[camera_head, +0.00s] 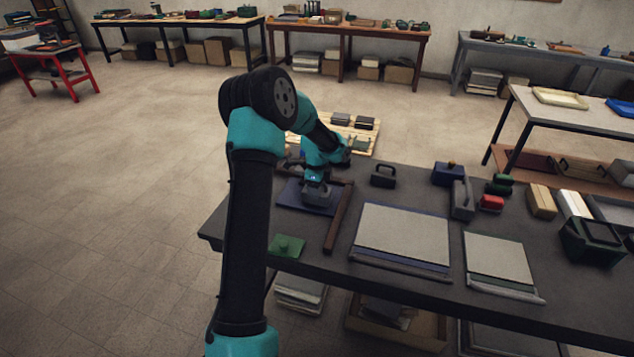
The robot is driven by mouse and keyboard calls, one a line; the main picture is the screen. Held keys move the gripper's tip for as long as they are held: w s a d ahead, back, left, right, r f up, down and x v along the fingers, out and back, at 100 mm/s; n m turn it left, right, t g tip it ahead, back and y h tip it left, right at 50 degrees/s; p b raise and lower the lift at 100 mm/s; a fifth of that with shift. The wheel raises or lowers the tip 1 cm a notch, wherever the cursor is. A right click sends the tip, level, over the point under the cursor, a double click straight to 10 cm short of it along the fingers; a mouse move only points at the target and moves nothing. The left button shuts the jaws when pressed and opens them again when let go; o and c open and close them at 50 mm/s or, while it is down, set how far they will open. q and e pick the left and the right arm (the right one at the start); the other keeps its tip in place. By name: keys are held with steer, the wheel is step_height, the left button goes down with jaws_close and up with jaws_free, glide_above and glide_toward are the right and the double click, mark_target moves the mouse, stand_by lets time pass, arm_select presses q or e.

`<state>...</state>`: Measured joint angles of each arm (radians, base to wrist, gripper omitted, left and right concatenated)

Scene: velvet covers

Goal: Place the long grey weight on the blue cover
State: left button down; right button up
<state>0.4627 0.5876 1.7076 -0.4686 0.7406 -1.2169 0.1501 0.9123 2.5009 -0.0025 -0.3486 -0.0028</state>
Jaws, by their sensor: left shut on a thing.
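My left gripper (317,181) is shut on a grey weight (317,195). The weight is at the blue cover (292,196), a flat dark blue piece near the table's left end. I cannot tell whether the weight touches the cover or hangs just above it. The gripper and wrist hide the weight's top and part of the cover's far side. Another grey block with a handle (462,200) stands to the right on the table. My right gripper is not in view.
A brown bar (337,218) lies close to the cover's right side. A green piece with a knob (287,246) lies at the front edge. A black handled weight (383,176) stands right of the gripper. Stacked flat sheets (402,236) fill the front middle of the table.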

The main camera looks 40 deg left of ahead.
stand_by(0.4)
arm_select(q)
steer(key=shift+c, duration=1)
jaws_free()
steer(key=shift+f, duration=0.15)
step_height(320, 180, up, 12)
steer(key=shift+r, duration=0.2)
